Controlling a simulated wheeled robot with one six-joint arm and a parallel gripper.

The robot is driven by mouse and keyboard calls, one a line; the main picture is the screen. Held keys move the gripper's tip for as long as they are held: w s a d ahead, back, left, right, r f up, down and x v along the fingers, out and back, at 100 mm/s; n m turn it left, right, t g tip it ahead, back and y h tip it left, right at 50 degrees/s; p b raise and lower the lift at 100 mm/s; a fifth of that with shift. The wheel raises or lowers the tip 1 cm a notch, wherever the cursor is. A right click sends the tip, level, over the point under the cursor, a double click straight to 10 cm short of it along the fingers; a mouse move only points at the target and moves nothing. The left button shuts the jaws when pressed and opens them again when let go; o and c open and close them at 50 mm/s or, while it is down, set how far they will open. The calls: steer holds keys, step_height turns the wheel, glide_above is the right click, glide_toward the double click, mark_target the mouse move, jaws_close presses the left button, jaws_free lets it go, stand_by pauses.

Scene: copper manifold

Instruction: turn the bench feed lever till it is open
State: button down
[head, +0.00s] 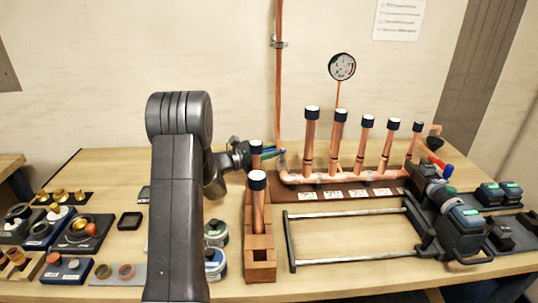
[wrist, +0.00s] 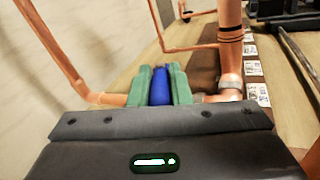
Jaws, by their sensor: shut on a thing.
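The bench feed lever has a blue handle (wrist: 160,86), seen in the wrist view between the two green finger pads of my gripper (wrist: 159,85). The pads are shut on the handle. In the head view my gripper (head: 272,152) reaches in from the left to the foot of the vertical copper feed pipe (head: 278,85), at the left end of the copper manifold (head: 335,178). Little of the handle shows there, and the valve body is mostly hidden. I cannot tell the lever's exact angle from these frames.
Several capped copper risers (head: 311,135) stand on the manifold. A wooden block (head: 261,262) holding capped pipes stands just in front of my gripper. A metal frame (head: 350,214) and tools (head: 462,230) lie to the right. A gauge (head: 342,67) rises behind.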

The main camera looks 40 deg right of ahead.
steer(key=shift+r, duration=0.1)
steer(key=c, duration=1.3)
jaws_free()
steer(key=shift+c, duration=0.2)
steer(key=w+a+b, duration=0.2)
steer(key=a, duration=1.1)
steer(key=shift+w+a, duration=0.25)
steer(key=shift+a, duration=0.05)
